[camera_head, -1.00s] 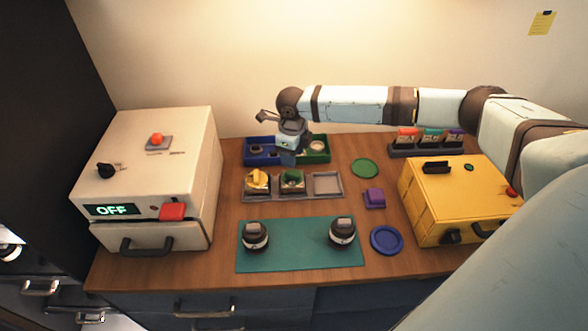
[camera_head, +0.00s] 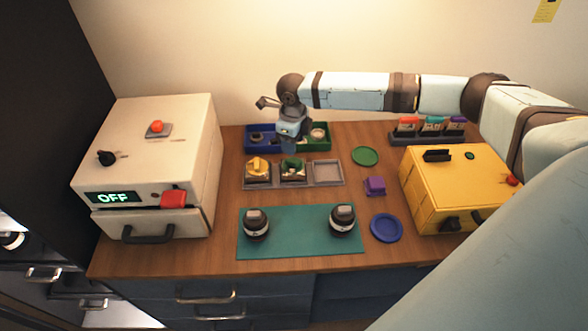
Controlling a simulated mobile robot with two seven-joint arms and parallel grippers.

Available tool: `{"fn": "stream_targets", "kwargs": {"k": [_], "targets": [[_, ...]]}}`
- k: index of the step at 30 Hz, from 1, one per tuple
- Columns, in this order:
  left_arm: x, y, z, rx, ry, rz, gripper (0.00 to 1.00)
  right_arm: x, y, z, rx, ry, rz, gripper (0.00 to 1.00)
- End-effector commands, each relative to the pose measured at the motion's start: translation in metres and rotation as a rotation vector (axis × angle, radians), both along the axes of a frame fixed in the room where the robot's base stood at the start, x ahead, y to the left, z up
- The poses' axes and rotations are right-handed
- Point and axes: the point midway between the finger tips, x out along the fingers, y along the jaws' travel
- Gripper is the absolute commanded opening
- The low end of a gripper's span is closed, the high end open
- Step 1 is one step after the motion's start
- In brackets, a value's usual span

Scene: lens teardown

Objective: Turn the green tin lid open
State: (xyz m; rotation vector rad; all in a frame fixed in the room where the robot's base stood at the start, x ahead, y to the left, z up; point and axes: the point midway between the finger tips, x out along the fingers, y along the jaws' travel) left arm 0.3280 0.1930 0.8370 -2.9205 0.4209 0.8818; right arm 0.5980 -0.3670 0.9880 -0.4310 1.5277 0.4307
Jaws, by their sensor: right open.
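A green-topped piece (camera_head: 293,166) sits in the middle compartment of a grey three-part tray (camera_head: 327,186); I cannot tell whether it is the green tin. A flat green round disc (camera_head: 365,156), like a lid or dish, lies on the table to the right. My left gripper is not in view.
A yellow-topped piece (camera_head: 257,167) fills the tray's left compartment; the right one is empty. Blue (camera_head: 260,147) and green (camera_head: 320,145) bins stand behind. Two dark jars stand on a teal mat (camera_head: 299,245). A white machine (camera_head: 150,160) and yellow box (camera_head: 455,190) flank the space.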

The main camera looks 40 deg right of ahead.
Motion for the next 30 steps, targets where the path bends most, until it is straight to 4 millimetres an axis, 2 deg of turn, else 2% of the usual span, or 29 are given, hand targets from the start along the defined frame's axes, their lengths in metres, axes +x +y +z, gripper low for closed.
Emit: {"fn": "stream_targets", "kwargs": {"k": [18, 30], "targets": [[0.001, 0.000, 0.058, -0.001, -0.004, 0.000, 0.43, 0.000, 0.000, 0.059, -0.001, 0.001, 0.000, 0.47], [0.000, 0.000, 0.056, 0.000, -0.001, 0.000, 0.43, 0.000, 0.000, 0.059, 0.000, 0.000, 0.000, 0.47]]}}
